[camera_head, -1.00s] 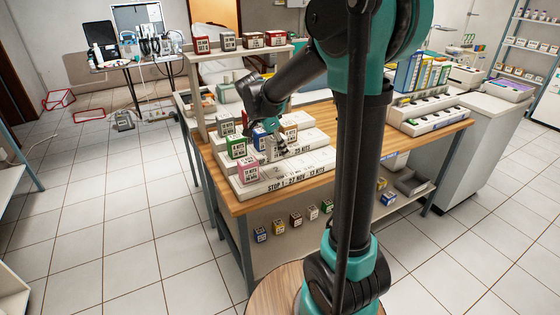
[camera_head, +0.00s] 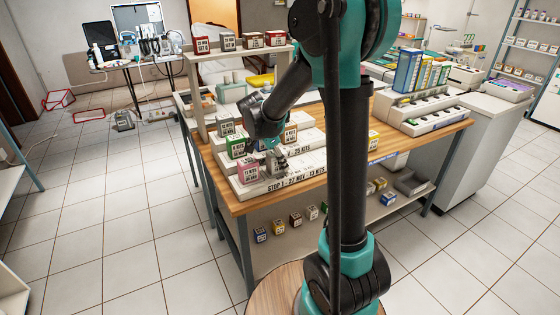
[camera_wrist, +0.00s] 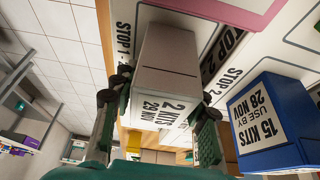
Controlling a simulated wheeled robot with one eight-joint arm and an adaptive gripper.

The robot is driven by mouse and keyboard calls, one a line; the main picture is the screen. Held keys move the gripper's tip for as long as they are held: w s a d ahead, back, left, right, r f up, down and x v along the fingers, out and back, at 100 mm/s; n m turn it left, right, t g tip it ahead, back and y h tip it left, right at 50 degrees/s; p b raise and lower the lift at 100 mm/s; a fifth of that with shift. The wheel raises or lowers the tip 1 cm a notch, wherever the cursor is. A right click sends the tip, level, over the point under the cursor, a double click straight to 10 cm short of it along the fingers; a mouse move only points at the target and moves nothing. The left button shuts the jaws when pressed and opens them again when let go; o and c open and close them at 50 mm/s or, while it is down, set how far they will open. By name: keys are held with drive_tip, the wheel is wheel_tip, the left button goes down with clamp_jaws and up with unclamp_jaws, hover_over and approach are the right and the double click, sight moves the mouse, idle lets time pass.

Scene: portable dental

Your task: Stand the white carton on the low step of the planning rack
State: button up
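The white carton (camera_wrist: 167,72), labelled 2 KITS 29 NOV, is between the fingers of my gripper (camera_wrist: 160,112) in the wrist view, with a finger against each side. In the head view my gripper (camera_head: 276,158) is low over the front of the planning rack (camera_head: 312,167), and the carton is mostly hidden there. The low step carries the text STOP 1, 27 NOV, 13 KITS. A pink carton (camera_head: 247,171) stands at its left end, left of my gripper. I cannot tell whether the white carton touches the step.
A green carton (camera_head: 236,147) and a brown-marked carton (camera_head: 290,134) stand on higher steps. A blue carton (camera_wrist: 268,122) is close to my right finger in the wrist view. A shelf (camera_head: 240,52) with several cartons rises behind. The low step right of my gripper looks clear.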

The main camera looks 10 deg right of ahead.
drive_tip(key=shift+r, duration=0.1)
drive_tip(key=v, duration=1.2)
